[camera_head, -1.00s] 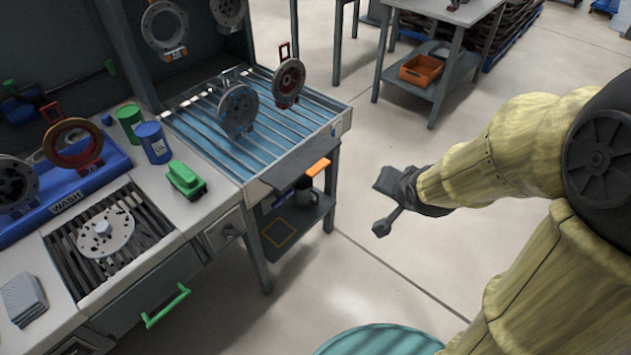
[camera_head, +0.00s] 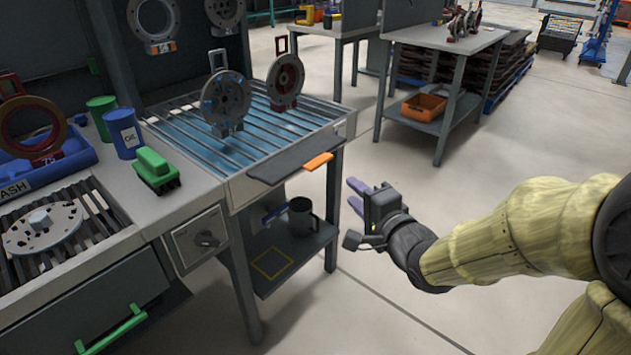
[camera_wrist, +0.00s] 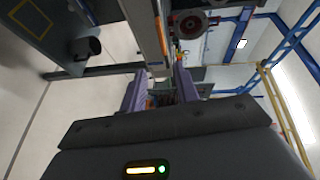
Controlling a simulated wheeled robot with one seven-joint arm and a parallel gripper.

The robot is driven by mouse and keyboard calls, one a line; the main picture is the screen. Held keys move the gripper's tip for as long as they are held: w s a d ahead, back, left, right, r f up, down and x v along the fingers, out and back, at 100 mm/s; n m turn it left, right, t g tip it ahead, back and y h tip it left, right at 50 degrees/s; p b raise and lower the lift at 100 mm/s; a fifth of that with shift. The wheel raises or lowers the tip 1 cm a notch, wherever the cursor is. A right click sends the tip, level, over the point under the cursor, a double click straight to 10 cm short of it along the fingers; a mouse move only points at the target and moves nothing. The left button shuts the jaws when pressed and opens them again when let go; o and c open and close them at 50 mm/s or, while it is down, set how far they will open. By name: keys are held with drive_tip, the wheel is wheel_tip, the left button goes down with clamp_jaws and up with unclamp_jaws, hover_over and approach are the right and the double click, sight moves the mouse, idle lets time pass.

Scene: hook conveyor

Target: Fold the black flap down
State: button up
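The black flap (camera_head: 297,157) juts out about level from the front edge of the slatted table, with an orange tab (camera_head: 319,161) at its right end. My gripper (camera_head: 356,195) is to the right of the flap and a little lower, apart from it, with its purple fingers pointing left toward the table. The fingers are spread, with nothing seen held. In the wrist view my gripper (camera_wrist: 160,82) also shows spread fingers, with the table's edge ahead between them; I cannot clearly make out the flap there.
The slatted table (camera_head: 349,122) carries upright round parts. Below the flap, a dark mug (camera_head: 302,216) stands on the lower shelf (camera_head: 262,285). Open floor lies right of the table; another bench (camera_head: 455,42) stands behind.

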drive_tip(key=shift+s+a, duration=0.1)
drive_tip(key=shift+a, duration=0.05)
drive_tip(key=shift+r, duration=0.1)
idle(0.3)
drive_tip(key=p, duration=1.2)
approach(316, 159)
drive_tip(key=b+x, duration=0.1)
drive_tip(key=x, duration=0.4)
drive_tip(key=b+x, duration=0.1)
drive_tip(key=x, duration=0.5)
drive_tip(key=shift+f, duration=0.25)
